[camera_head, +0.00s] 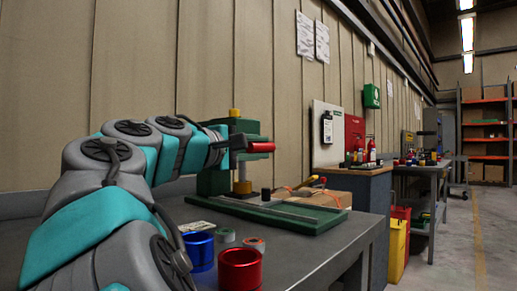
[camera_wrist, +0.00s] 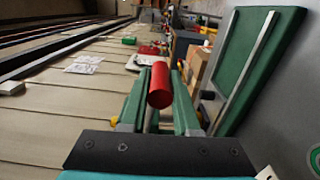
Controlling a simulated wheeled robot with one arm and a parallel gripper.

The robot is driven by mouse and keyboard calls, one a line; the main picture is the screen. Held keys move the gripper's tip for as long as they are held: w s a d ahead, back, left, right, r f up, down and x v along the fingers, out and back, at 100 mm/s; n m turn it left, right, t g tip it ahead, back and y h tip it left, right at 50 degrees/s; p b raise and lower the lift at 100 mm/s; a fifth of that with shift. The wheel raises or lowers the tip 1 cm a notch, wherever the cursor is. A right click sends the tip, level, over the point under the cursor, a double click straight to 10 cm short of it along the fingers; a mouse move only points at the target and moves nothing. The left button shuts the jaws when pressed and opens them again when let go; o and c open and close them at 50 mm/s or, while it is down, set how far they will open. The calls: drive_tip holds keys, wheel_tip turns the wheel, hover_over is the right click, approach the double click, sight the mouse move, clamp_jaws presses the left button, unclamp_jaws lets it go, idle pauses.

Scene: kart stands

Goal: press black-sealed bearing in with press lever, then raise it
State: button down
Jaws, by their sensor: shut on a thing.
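The green arbor press (camera_head: 215,182) stands on the grey bench, with its upright column at the back. Its lever has a red handle (camera_head: 261,147), which sticks out to the right, roughly level, near the press head. The handle also shows end-on in the wrist view (camera_wrist: 160,85). My gripper (camera_head: 236,146) is shut on the lever by the red handle. The silver ram (camera_head: 242,172) comes down to a yellow part (camera_head: 242,187) low over the green base. I cannot make out the black-sealed bearing under the ram. A small black cylinder (camera_head: 266,194) stands on the base.
A blue cup (camera_head: 198,251), a red cup (camera_head: 240,270) and two small rings (camera_head: 225,235) (camera_head: 254,243) are in front of the press. A cardboard box (camera_head: 335,184) lies behind the base. Bench room is clear at the right front.

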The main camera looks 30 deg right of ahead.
drive_tip(key=shift+f, duration=0.2)
drive_tip(key=c, duration=0.7)
unclamp_jaws()
drive_tip(key=shift+o, duration=0.2)
drive_tip(key=shift+r, duration=0.1)
